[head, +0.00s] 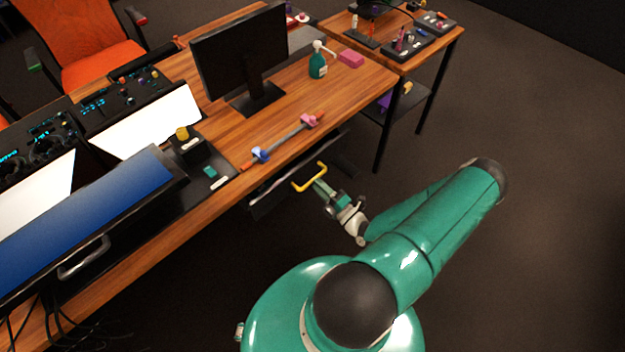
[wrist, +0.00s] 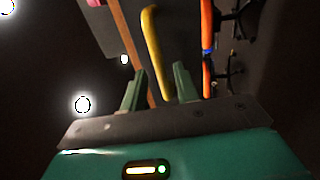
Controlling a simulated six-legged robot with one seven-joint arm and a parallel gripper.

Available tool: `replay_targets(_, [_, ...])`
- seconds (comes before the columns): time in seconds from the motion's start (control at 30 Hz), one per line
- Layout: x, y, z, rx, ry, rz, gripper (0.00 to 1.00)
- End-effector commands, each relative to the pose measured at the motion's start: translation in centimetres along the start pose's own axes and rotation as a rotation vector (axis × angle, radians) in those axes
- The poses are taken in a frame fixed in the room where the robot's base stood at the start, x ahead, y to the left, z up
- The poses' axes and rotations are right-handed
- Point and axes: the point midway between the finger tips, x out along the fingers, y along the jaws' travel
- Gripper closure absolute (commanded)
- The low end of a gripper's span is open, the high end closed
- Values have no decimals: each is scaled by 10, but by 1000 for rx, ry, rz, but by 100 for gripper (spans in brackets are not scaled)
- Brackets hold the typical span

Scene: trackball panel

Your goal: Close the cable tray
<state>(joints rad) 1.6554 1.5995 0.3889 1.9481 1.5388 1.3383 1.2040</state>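The dark cable tray (head: 268,198) sits under the front edge of the desk and sticks out from below it. Its yellow handle (head: 310,184) shows in front of the tray in the head view. My gripper (head: 319,186) is at the right part of the handle, below the desk edge. In the wrist view, the yellow handle (wrist: 153,45) runs between the two green fingertips of my gripper (wrist: 160,70). The fingers are apart, with a gap on each side of the handle. I cannot tell how deep the handle lies between them.
The wooden desk (head: 345,88) carries a monitor (head: 240,55), a green spray bottle (head: 318,62), a pink block (head: 351,58) and control panels. The floor on the right is clear.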

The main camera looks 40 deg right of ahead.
Motion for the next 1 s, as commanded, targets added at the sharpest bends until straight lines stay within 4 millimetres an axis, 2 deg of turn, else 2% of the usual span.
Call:
replay_targets(0.03, [10,0,-1,1,2,2,70])
replay_targets(0.2, [31,0,-1,0,3,1,70])
replay_targets(0.57, [36,0,-1,0,2,-1,70])
replay_targets(0.7, [36,0,-1,0,2,-1,97])
replay_targets(0.73, [36,0,-1,0,2,-1,100])
replay_targets(1.0, [42,-1,-1,-1,4,0,100])
